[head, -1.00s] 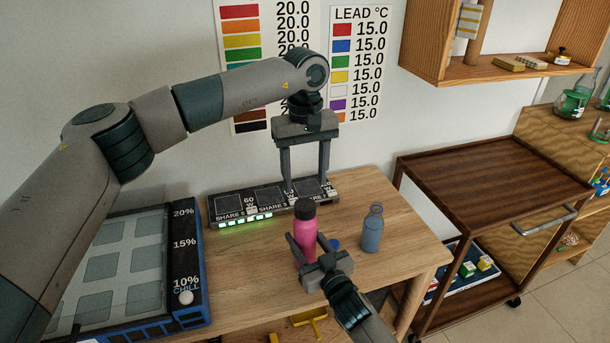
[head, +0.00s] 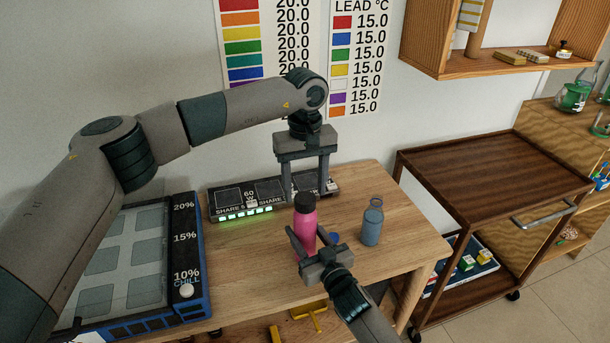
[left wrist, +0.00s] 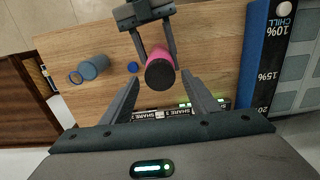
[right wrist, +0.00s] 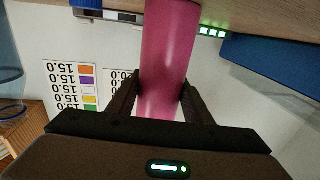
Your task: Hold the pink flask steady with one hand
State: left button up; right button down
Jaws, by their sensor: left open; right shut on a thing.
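The pink flask (head: 304,228) with a black cap stands upright on the wooden table. My right gripper (head: 312,246) is shut on its body from the near side; the right wrist view shows the pink body (right wrist: 166,60) between both fingers. My left gripper (head: 307,190) is open, pointing down just above and behind the black cap. In the left wrist view the cap (left wrist: 160,75) lies between and just beyond the open left fingers, apart from them. The flask's lower part is partly hidden by my right gripper.
A blue-grey bottle (head: 372,224) stands right of the flask, with a small blue round thing (head: 334,238) between them. A black panel strip (head: 230,208) with green lights lies behind. A blue-edged chill tray (head: 187,290) is at the left; a dark wood cart (head: 490,170) is at the right.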

aim_at(305, 202)
pick_arm(q)
jog(key=shift+f, duration=1.45)
